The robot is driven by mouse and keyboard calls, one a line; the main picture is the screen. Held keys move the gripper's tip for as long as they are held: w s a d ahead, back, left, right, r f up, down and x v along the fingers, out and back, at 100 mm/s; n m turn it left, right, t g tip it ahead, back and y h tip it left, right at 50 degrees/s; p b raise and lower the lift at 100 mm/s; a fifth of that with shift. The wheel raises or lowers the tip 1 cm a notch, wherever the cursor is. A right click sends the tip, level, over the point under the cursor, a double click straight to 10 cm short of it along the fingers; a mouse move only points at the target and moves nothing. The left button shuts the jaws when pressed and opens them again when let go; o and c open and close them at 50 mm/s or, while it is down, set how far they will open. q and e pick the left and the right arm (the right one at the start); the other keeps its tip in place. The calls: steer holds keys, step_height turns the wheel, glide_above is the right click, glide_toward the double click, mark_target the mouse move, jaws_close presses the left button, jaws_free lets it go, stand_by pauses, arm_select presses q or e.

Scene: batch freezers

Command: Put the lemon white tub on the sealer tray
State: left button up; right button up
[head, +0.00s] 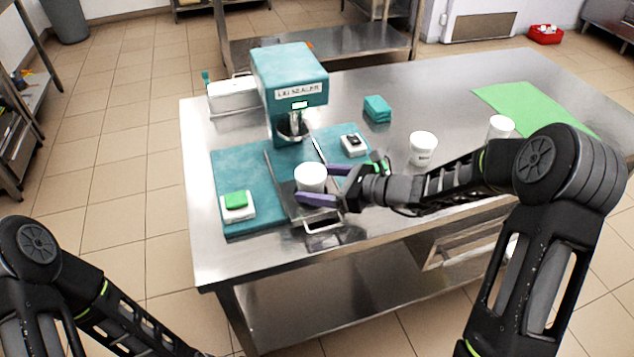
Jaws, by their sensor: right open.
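A white tub (310,176) stands upright on the dark sealer tray (291,208), in front of the teal lid sealer (289,82). I cannot read a label on this tub. My right gripper (308,183) reaches in from the right, low over the tray. Its purple fingers are open, one behind the tub and one in front of it. Whether they touch the tub is unclear. My left arm (95,300) is at the lower left, and its gripper is outside the picture.
Two other white tubs, one mid-table (422,149) and one partly behind my right arm (500,127), stand near a green mat (535,108). A teal block (377,109), a white button box (354,145) and a green-topped pad (237,206) sit around the sealer.

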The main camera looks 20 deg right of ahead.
steer(key=shift+r, duration=0.2)
steer(key=v, duration=1.2)
steer(key=shift+c, duration=0.4)
stand_by(0.8)
